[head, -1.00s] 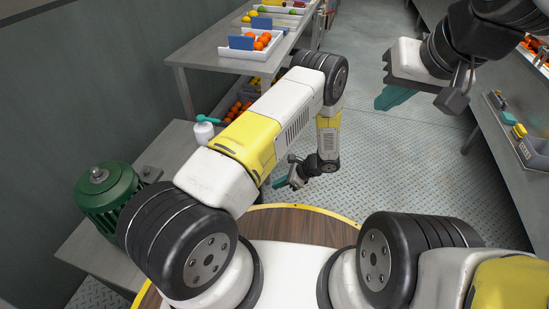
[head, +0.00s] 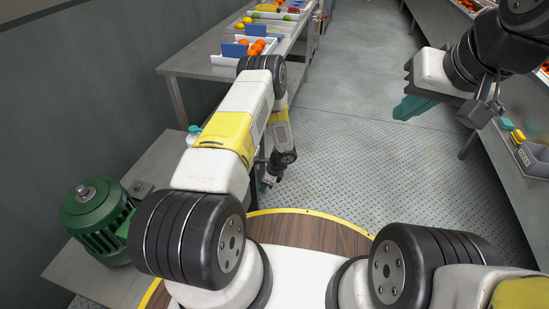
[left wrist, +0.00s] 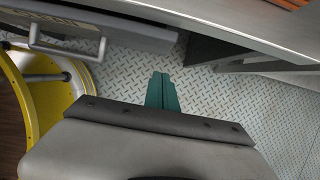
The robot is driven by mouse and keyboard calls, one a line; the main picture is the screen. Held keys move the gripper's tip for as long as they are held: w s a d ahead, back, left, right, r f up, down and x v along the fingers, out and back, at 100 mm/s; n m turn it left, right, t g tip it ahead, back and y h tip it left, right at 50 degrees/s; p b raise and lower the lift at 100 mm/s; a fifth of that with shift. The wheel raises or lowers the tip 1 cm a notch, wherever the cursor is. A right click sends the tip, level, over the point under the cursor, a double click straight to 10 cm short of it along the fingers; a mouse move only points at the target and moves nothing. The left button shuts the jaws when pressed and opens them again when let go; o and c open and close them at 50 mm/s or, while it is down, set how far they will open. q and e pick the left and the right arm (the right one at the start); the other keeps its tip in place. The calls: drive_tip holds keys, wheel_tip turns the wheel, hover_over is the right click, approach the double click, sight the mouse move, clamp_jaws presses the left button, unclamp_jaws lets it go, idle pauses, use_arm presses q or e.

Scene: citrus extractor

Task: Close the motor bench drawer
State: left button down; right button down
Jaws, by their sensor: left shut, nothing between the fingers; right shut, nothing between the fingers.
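The motor bench (head: 135,180) is at the left in the head view, with a green motor (head: 97,215) on top. My left arm hides its drawer there. In the left wrist view, the grey drawer (left wrist: 120,27) with its bar handle (left wrist: 68,48) is at upper left and appears to stick out from under the bench edge. My left gripper (head: 268,186) is low beside the bench. Its teal fingers (left wrist: 162,92) are together and empty, to the right of the handle and apart from the drawer. My right gripper (head: 410,107) is shut and empty at upper right, far from the bench.
A further table (head: 200,62) carries trays of fruit at the back. Another counter (head: 505,165) runs along the right. The metal floor (head: 350,160) between them is clear. A white bottle with a teal top (head: 193,134) stands partly behind my left arm.

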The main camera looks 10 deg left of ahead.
use_arm(q)
drive_tip(key=shift+w+a, duration=0.2)
drive_tip(key=shift+a, duration=1.8)
drive_tip(key=shift+a, duration=0.15)
drive_tip(key=shift+a+f, duration=0.1)
drive_tip(key=shift+a, duration=0.35)
approach(249, 188)
drive_tip(key=d+r, duration=0.1)
drive_tip(key=d, duration=0.1)
drive_tip(key=d+r, duration=0.2)
drive_tip(key=shift+s+d+r, duration=0.1)
drive_tip(key=shift+d, duration=0.2)
